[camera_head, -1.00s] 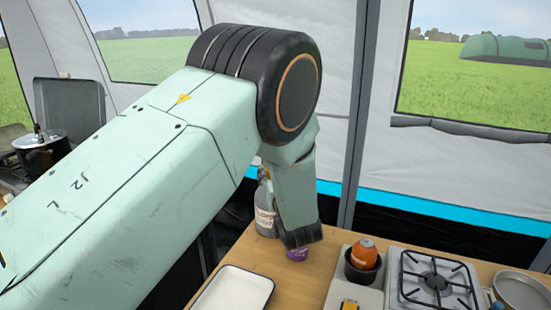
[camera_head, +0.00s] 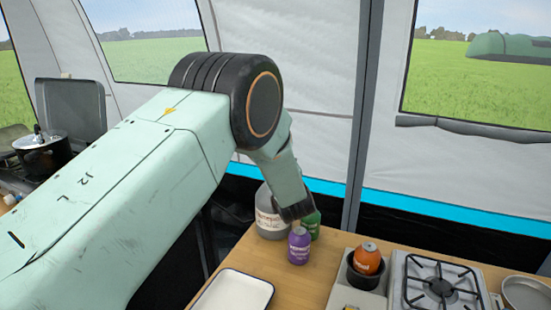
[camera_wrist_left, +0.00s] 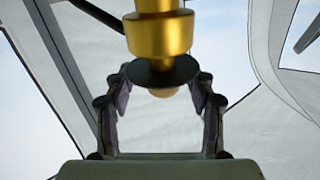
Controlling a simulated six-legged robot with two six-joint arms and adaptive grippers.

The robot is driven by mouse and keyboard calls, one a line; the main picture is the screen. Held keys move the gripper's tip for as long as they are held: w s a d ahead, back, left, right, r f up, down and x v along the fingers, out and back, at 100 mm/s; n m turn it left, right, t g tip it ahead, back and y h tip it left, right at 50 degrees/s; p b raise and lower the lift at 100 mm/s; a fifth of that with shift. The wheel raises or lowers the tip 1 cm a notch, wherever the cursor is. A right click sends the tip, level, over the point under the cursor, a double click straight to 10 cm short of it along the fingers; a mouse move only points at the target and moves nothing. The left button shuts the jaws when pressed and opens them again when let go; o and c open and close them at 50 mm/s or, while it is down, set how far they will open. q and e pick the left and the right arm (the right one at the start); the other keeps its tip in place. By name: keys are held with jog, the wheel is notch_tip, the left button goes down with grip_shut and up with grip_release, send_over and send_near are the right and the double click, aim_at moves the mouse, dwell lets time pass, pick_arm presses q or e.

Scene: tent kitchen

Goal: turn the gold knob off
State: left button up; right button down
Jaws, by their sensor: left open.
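The gold knob (camera_wrist_left: 160,34) shows in the left wrist view at the top centre, a shiny stepped cylinder cut off by the frame's top edge. A dark round disc (camera_wrist_left: 160,72) sits at its lower end, with a pale rounded part below it. My left gripper (camera_wrist_left: 159,82) is open, with one finger on each side of the disc. I cannot tell whether the fingers touch it. In the head view, my left arm crosses from the left; neither its fingers nor the gold knob can be made out there. My right gripper is not in view.
A white tray (camera_head: 209,299), an orange canister (camera_head: 367,258) and a stove (camera_head: 452,268) are also on the table. Tent fabric (camera_wrist_left: 250,125) surrounds the gripper.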

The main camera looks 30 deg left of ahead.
pick_arm(q)
jog(key=shift+s+a+r, duration=0.1)
jog(key=shift+s+r, duration=0.05)
jog(key=shift+s, duration=0.15)
jog(key=shift+a, duration=0.1)
jog(key=shift+c, duration=0.5)
jog(key=shift+w+a, duration=0.1)
jog(key=shift+c, duration=0.7)
jog(key=shift+w+f, duration=0.45)
jog(key=c, duration=0.3)
jog(key=shift+s+r, duration=0.2)
jog(key=c, duration=0.3)
grip_shut()
jog(key=shift+d+r, duration=0.1)
jog(key=shift+d, duration=0.1)
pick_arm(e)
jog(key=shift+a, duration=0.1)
